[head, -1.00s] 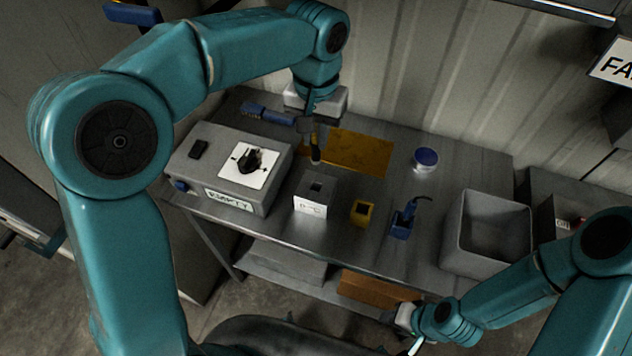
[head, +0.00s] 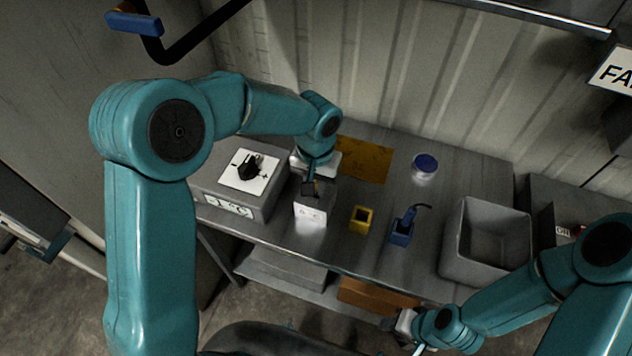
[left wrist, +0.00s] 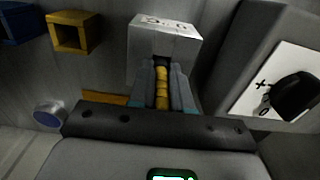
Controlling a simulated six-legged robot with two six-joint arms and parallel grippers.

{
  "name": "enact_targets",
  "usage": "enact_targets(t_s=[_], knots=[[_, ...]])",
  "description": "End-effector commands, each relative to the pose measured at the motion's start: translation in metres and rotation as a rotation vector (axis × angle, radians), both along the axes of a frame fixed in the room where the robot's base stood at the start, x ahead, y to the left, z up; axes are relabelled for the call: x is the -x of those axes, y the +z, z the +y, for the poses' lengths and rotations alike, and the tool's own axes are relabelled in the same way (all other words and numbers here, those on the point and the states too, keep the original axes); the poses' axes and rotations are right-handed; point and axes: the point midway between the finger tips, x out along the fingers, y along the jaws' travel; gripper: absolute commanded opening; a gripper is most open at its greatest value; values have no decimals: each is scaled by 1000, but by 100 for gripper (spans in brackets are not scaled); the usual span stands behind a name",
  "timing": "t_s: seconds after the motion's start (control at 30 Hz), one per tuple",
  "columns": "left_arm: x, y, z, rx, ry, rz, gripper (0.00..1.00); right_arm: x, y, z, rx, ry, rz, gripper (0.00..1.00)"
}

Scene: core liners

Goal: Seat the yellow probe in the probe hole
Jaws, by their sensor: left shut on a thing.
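The yellow probe (left wrist: 162,88) is between the two fingers of my left gripper (left wrist: 163,85) in the left wrist view, its yellow shaft showing along the fingers. In the head view my left gripper (head: 313,186) is just over the top of a small grey block (head: 310,211) with a white front label. The block also shows directly ahead of the fingertips in the left wrist view (left wrist: 165,40). The probe hole is hidden by the gripper, and I cannot tell whether the probe's tip is in it. My right gripper (head: 408,327) is low in front of the table; its jaws are unclear.
A grey box with a black dial (head: 248,171) stands left of the block. A yellow open holder (head: 361,219), a blue holder (head: 402,230), a blue-lidded jar (head: 425,167) and a grey bin (head: 485,243) stand to the right. A yellow mat (head: 364,160) lies behind.

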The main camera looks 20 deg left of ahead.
Motion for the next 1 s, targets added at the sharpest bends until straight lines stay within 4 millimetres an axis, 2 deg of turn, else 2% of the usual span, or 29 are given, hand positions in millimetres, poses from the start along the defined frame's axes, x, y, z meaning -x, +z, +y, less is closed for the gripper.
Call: enact_targets(t_s=[0.17, 0.2, 0.27, 0.53, 0.67, 1.0], knots=[[0, -5, 0, 0, 0, 0, 0, 0, -5, 0, 0, 0, 0, 43], [0, -3, 0, 0, 0, 0, 28, 0, -4, 0, 0, 0, 0, 43], [0, -3, 0, 0, 0, 0, 44, 0, -3, 0, 0, 0, 0, 43], [0, -2, 0, 0, 0, 0, 44, 0, -2, 0, 0, 0, 0, 43], [-1, 7, 0, 0, 0, -2, 44, 0, 0, 0, 0, 0, 0, 43], [-1, 82, -1, 1, -1, -5, 44, 0, -3, 0, 0, 0, 0, 43]])
